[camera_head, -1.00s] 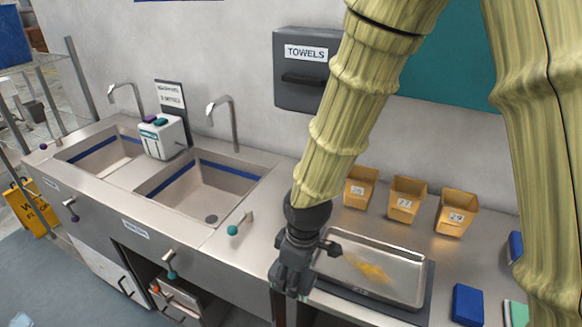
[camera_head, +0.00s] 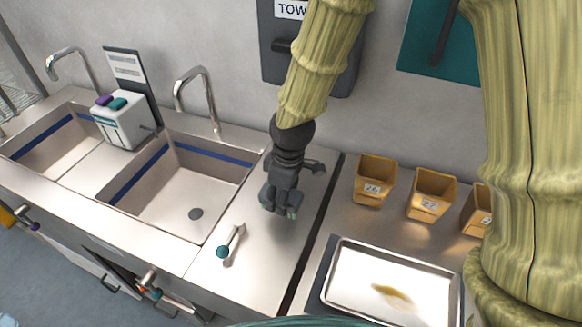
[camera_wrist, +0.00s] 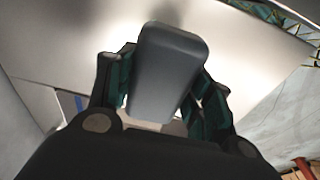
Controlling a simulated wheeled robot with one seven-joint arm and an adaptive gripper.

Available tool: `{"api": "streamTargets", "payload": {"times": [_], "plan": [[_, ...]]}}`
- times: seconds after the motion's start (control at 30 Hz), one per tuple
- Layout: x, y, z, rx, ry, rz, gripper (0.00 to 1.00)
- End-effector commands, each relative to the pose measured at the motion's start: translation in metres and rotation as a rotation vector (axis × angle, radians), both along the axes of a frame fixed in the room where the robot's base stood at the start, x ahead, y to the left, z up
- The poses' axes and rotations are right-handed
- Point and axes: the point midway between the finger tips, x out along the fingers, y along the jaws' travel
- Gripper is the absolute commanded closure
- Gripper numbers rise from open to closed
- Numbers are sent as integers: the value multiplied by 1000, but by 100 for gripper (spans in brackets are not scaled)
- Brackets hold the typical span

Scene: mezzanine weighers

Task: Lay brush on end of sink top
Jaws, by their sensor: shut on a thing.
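The steel sink top (camera_head: 258,262) with two basins runs along the wall in the head view, its bare right end bordering a dark gap. My gripper (camera_head: 281,202) is over that right end, beside the right basin. In the wrist view my gripper (camera_wrist: 160,100) is shut on a smooth grey block-like piece, which I take to be the brush (camera_wrist: 170,55). The brush's bristles are not visible, and my gripper hides most of it in the head view. I cannot tell whether it touches the surface.
A white dispenser (camera_head: 122,120) sits between the basins. Right of the gap are a metal tray (camera_head: 340,297) with a yellowish-brown smear and orange bins (camera_head: 374,182). A towel box hangs behind.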

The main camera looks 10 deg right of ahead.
Motion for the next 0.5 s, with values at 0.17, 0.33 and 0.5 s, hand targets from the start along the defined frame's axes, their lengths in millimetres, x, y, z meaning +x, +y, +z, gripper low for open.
{"api": "streamTargets", "payload": {"times": [0.17, 0.33, 0.5], "plan": [[36, -15, -1, 2, 1, -3, 68], [67, -30, -4, 2, 1, -4, 68], [95, -42, -7, 2, 1, -2, 68]]}}
